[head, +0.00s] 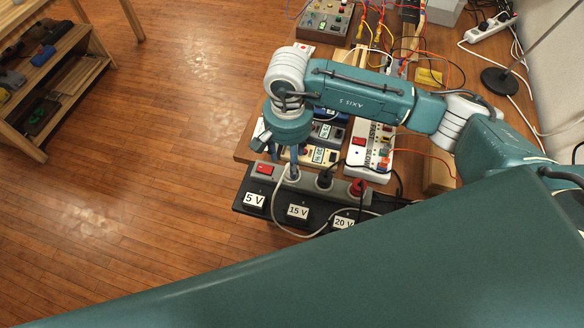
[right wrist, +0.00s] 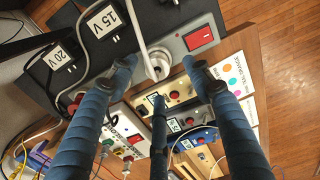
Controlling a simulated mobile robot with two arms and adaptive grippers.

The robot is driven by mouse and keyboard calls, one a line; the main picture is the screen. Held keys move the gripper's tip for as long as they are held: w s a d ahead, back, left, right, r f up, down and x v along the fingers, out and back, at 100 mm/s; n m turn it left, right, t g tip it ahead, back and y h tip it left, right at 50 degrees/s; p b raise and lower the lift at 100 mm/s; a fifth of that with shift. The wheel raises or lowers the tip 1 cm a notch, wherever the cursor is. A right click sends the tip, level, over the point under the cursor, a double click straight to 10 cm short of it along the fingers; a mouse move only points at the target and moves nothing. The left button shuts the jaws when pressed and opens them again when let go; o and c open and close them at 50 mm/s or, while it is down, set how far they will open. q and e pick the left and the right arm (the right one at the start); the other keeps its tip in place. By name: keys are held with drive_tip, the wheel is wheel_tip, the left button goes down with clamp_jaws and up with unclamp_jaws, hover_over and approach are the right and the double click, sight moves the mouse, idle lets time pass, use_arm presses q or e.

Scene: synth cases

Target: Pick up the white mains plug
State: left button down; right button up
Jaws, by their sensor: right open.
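The white mains plug (head: 291,174) sits in the grey power strip (head: 341,186), beside the red switch (head: 265,170). Its white cable loops down past the voltage labels. In the right wrist view, the white plug (right wrist: 157,67) lies between my blue fingertips, with the cable running up from it. My right gripper (head: 287,153) is open just above the plug, and it also shows in the right wrist view (right wrist: 158,75). Its fingers stand apart on both sides of the plug, with a third finger below. I cannot tell whether any finger touches it. My left gripper is not in view.
A black plug (head: 324,180) and a red plug (head: 358,187) sit in the same strip. Black adapters labelled 5 V (head: 254,200), 15 V (head: 298,212) and 20 V stand in front. A white switch box (head: 367,150) and several cables crowd the bench behind.

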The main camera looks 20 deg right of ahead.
drive_tip(key=shift+f, duration=0.35)
drive_tip(key=f, duration=0.1)
drive_tip(key=f+p, duration=0.1)
drive_tip(key=f, duration=0.1)
drive_tip(key=f+p, duration=0.1)
drive_tip(key=shift+s+d+f, duration=0.15)
drive_tip(key=shift+d, duration=0.15)
drive_tip(key=shift+f+p, duration=0.3)
drive_tip(key=shift+f, duration=0.15)
drive_tip(key=shift+c, duration=0.5)
drive_tip(key=c, duration=1.1)
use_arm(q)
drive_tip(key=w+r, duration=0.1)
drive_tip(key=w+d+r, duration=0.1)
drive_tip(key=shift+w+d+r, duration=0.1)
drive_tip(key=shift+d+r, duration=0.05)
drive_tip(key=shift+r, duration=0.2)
